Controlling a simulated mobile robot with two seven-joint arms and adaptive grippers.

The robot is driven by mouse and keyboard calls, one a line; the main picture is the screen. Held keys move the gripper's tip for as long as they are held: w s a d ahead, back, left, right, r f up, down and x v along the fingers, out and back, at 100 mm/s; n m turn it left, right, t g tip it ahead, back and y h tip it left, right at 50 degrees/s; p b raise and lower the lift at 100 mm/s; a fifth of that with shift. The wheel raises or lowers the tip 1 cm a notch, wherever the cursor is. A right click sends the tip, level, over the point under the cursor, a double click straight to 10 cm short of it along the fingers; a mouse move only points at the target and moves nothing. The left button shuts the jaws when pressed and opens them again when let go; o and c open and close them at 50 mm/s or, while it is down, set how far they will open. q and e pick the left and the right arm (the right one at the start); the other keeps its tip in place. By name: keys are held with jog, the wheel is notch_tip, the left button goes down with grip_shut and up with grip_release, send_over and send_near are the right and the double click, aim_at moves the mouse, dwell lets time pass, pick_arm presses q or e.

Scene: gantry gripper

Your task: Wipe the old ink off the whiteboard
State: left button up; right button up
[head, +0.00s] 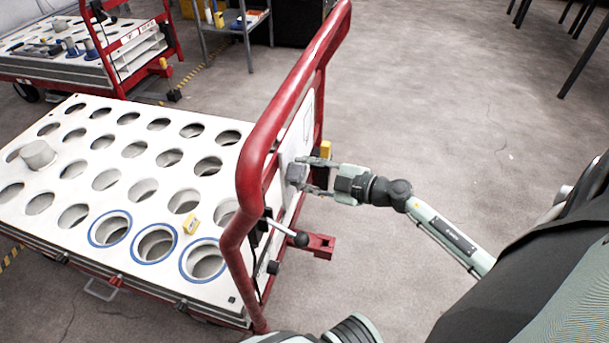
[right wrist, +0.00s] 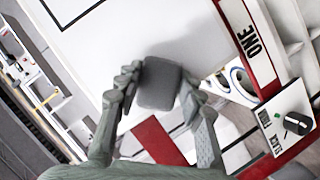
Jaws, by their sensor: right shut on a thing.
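The whiteboard (head: 301,136) hangs upright on the red-railed end of the cart, seen at a steep angle in the head view. A faint dark outline shows on its upper part. In the right wrist view the whiteboard (right wrist: 185,35) fills the upper middle, with thin dark lines near its edges; I cannot tell which are ink. My right gripper (head: 307,175) is shut on a grey block-shaped eraser (head: 296,174), held at the board face; exact contact cannot be told. The wrist view shows the eraser (right wrist: 158,84) between both fingertips.
The red cart rail (head: 262,130) stands beside the board. A black-knobbed lever (head: 300,240) juts out below. Floor right of the cart is clear.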

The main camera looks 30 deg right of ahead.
jog(key=shift+w+d+r, duration=0.1)
jog(key=shift+w+d, duration=0.75)
jog(key=shift+d, duration=0.25)
jog(key=shift+w+d, duration=0.85)
jog(key=shift+d, duration=0.25)
jog(key=shift+w+d, duration=1.05)
jog(key=shift+w, duration=0.05)
jog(key=shift+s, duration=0.1)
jog(key=shift+s+d, duration=1.95)
jog(key=shift+s, duration=0.25)
jog(key=shift+s+d, duration=0.95)
jog(key=shift+s, duration=0.2)
